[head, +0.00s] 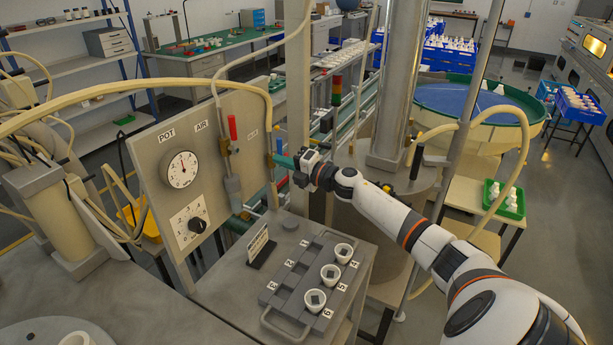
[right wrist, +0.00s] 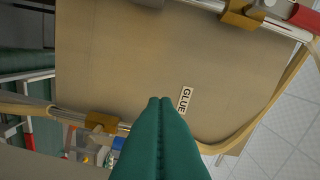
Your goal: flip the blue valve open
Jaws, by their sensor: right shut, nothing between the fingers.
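The blue valve handle (head: 279,144) shows as a small upright strip at the right edge of the instrument panel (head: 215,110), beside the GLUE label. In the right wrist view its brass body (right wrist: 101,122) sits on the pipe left of my fingers; the handle is mostly hidden behind them. My right gripper (head: 274,159) has green fingers, shut and empty, pointing left at the panel edge just below the handle. The closed fingers also fill the lower middle of the right wrist view (right wrist: 159,100). I cannot tell whether they touch the valve. My left gripper is not in view.
A red valve handle (head: 232,127) stands upright on the AIR line, left of the blue one. A gauge (head: 182,169) and a dial (head: 197,225) are on the panel. Below, a grey tray (head: 287,283) holds white cups. A metal post stands close to my right arm.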

